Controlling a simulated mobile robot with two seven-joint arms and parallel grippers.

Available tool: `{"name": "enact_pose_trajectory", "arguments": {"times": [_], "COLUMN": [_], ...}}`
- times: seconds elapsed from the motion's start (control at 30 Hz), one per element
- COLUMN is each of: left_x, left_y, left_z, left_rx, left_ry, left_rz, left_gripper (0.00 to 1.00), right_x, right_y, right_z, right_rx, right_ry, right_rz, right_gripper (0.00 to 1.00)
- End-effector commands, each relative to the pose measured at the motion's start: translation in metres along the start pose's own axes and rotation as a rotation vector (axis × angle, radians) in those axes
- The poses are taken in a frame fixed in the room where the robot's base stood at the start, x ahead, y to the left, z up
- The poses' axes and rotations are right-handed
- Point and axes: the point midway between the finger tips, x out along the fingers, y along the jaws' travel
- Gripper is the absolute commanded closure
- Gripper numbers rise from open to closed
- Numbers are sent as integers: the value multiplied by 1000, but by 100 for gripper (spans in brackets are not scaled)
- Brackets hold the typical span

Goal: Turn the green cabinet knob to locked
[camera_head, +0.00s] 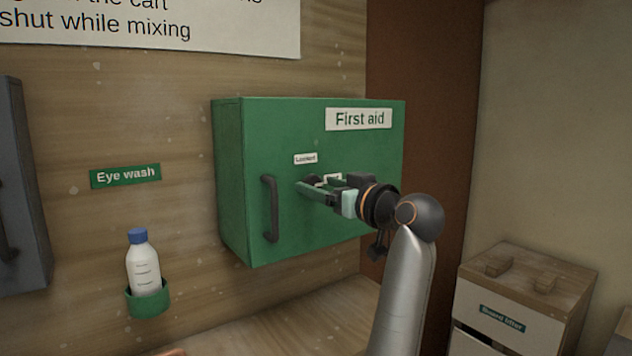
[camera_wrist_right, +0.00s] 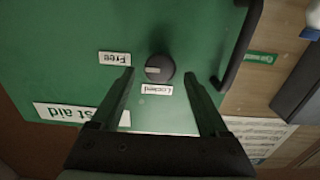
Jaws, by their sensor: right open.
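The green first aid cabinet (camera_head: 330,235) hangs on the wooden wall, its door closed. Its round dark knob (camera_wrist_right: 159,68) shows in the right wrist view, with a pale pointer mark towards the "Free" label (camera_wrist_right: 114,58). The "Locked" label (camera_wrist_right: 156,89) is on another side of the knob and also shows in the head view (camera_head: 305,158). My right gripper (camera_head: 308,184) is open in front of the door, its fingers (camera_wrist_right: 158,76) on either side of the knob with gaps, not gripping it. In the head view the gripper hides the knob. My left gripper is out of view.
The cabinet's dark handle (camera_head: 269,208) stands out left of the gripper. An eye wash bottle (camera_head: 144,268) sits in a green holder (camera_head: 149,302) at the left. A grey cabinet (camera_head: 20,200) is at the left edge. A wooden-topped box (camera_head: 520,275) is at lower right.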

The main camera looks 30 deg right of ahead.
Motion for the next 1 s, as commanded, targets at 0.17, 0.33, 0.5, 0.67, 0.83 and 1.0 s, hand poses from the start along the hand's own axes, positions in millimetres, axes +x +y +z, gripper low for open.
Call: {"name": "enact_pose_trajectory", "arguments": {"times": [0.17, 0.33, 0.5, 0.67, 0.83, 1.0], "left_x": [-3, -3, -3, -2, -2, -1], "left_y": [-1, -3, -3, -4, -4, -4], "left_z": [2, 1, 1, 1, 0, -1], "left_rx": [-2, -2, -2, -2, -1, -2], "left_ry": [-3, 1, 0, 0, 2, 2], "left_rz": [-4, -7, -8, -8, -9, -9], "left_gripper": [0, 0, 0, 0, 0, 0], "right_x": [17, 22, 23, 22, 22, 22], "right_y": [0, 0, 0, 0, 1, 1], "right_z": [0, 0, 0, 0, 0, 0], "right_rx": [1, 0, 0, 0, 0, 0], "right_ry": [-1, 0, 0, 0, 0, 0], "right_rz": [0, 1, 1, 1, 1, 1], "right_gripper": [22, 22, 22, 34, 53, 72]}}
